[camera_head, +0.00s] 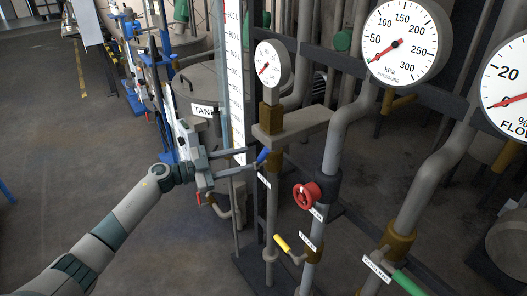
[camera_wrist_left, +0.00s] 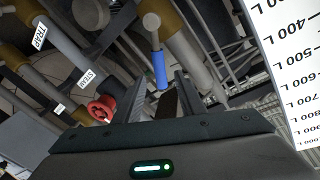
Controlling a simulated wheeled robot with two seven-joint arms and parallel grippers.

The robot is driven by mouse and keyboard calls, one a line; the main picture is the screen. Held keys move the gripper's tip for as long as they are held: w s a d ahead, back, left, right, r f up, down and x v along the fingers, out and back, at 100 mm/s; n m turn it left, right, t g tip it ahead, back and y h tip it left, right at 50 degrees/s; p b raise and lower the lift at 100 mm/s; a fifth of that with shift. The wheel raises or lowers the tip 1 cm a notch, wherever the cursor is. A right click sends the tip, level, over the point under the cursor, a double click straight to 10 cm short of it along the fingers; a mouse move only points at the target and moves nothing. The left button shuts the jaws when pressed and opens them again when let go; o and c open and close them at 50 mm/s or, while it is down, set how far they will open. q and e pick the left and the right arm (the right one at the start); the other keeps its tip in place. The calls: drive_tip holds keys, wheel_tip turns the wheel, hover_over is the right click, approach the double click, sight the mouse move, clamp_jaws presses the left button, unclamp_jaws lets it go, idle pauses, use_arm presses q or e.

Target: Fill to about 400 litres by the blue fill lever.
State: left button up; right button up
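The blue fill lever (camera_head: 263,156) sits on a pipe below the small round gauge (camera_head: 270,65). My left gripper (camera_head: 250,160) reaches in from the left, with its fingertips close to the lever. In the left wrist view the blue lever (camera_wrist_left: 160,70) hangs between the two spread fingers (camera_wrist_left: 163,95), near their tips. I cannot tell whether a finger touches it. The white level scale (camera_head: 231,70), marked in litres, stands behind the gripper; it also shows upside down in the left wrist view (camera_wrist_left: 295,60). I cannot read the liquid level. My right gripper is not in view.
A red handwheel (camera_head: 307,195), a yellow lever (camera_head: 282,243) and a green lever (camera_head: 408,283) sit on pipes to the right of and below the blue lever. Two large gauges (camera_head: 404,42) (camera_head: 510,88) stand at the right. The floor at left is clear.

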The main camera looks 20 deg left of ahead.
sight(260, 156)
use_arm(q)
drive_tip(key=shift+p+x, duration=0.85)
drive_tip(key=shift+x, duration=2.95)
drive_tip(key=shift+c, duration=0.5)
clamp_jaws()
